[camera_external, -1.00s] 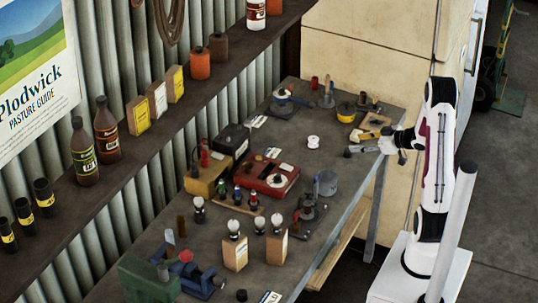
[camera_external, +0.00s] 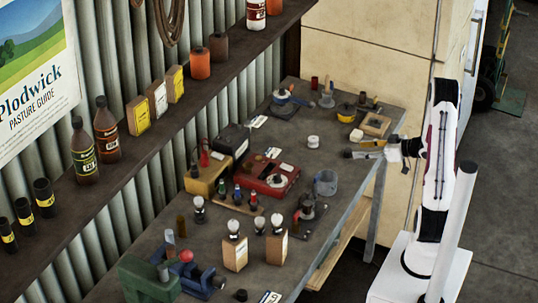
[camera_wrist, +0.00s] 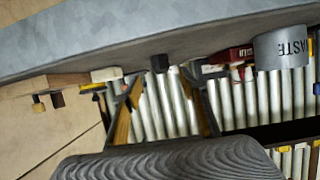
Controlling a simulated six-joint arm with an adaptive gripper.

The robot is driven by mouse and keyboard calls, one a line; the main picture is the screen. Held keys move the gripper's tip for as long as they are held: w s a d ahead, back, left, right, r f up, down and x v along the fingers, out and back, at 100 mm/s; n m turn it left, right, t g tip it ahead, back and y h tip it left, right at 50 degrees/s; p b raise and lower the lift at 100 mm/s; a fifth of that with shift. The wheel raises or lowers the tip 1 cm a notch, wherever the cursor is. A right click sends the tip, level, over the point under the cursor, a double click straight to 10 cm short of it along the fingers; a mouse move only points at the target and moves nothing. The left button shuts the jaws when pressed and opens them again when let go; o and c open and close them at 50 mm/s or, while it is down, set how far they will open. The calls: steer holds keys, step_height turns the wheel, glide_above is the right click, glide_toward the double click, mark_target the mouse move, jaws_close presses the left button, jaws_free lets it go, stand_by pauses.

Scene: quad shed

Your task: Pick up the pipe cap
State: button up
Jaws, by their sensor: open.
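A small dark cap-like piece, seemingly the pipe cap (camera_external: 348,153), sits near the right edge of the bench in the external view. In the wrist view a small black piece (camera_wrist: 159,63), apparently the same one, shows ahead, between the line of the two fingers. My gripper (camera_external: 365,149) reaches over the bench edge from the right, low and level, with its fingertips close to the dark piece. In the wrist view my gripper (camera_wrist: 166,85) has its fingers spread apart with nothing between them. Whether a fingertip touches the piece cannot be told.
A wooden frame (camera_external: 376,125) lies just behind my gripper. A yellow tin (camera_external: 346,112) and a white roll (camera_external: 313,142) stand farther in. A grey waste cup (camera_external: 325,183) stands nearer the camera, and it shows at right in the wrist view (camera_wrist: 280,48). A red box (camera_external: 270,177) lies beyond.

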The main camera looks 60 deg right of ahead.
mark_target(348, 150)
steer(key=shift+w+f, duration=0.25)
steer(key=shift+w, duration=0.4)
steer(key=shift+w, duration=0.1)
steer(key=shift+x, duration=2.5)
steer(key=shift+a, duration=0.1)
steer(key=c, duration=1)
